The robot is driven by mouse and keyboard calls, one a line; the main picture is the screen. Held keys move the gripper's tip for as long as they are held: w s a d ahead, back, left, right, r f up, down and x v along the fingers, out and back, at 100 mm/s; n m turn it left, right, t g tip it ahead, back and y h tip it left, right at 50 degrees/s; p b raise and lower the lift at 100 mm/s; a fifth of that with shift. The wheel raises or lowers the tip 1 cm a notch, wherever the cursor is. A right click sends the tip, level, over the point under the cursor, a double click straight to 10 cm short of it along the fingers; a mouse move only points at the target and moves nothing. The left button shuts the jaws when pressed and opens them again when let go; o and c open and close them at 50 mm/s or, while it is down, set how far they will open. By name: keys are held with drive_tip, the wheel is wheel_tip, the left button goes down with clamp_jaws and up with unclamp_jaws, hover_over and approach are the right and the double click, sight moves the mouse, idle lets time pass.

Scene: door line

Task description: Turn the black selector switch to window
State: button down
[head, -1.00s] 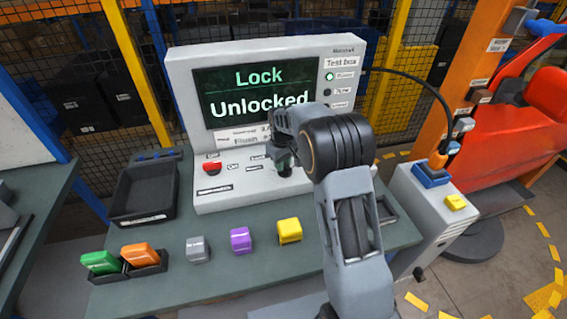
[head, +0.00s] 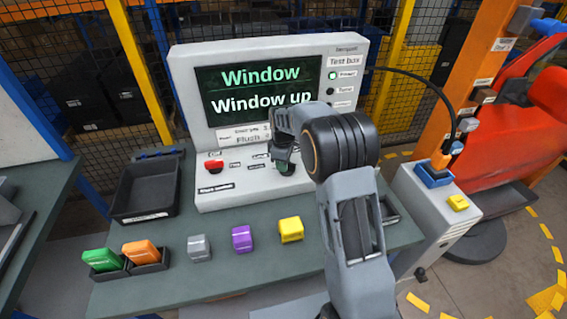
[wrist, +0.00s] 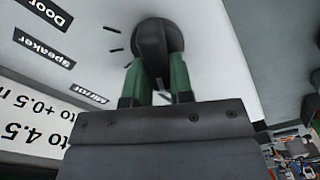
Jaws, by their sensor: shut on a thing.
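The black selector switch (wrist: 153,45) shows in the wrist view as a round base with a raised grip, on the light panel of the test box (head: 225,190). My gripper (wrist: 158,80) is shut on its grip, one green fingertip on each side. In the head view my gripper (head: 284,163) is at the right of the sloped panel and mostly hides the switch. The screen (head: 262,90) reads "Window" and "Window up". Labels "Door", "Speaker" and "Mirror" lie left of the switch in the wrist view; which mark the grip points at is unclear.
A red button (head: 213,166) sits left on the panel. A black tray (head: 145,190) stands left of the box. Grey (head: 199,247), purple (head: 242,238) and yellow (head: 290,229) blocks line the front of the table. Green (head: 102,259) and orange (head: 140,251) blocks sit in black holders.

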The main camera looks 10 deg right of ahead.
drive_tip(key=shift+r, duration=0.1)
idle(0.3)
drive_tip(key=c, duration=1)
unclamp_jaws()
wheel_tip(320, 180, up, 14)
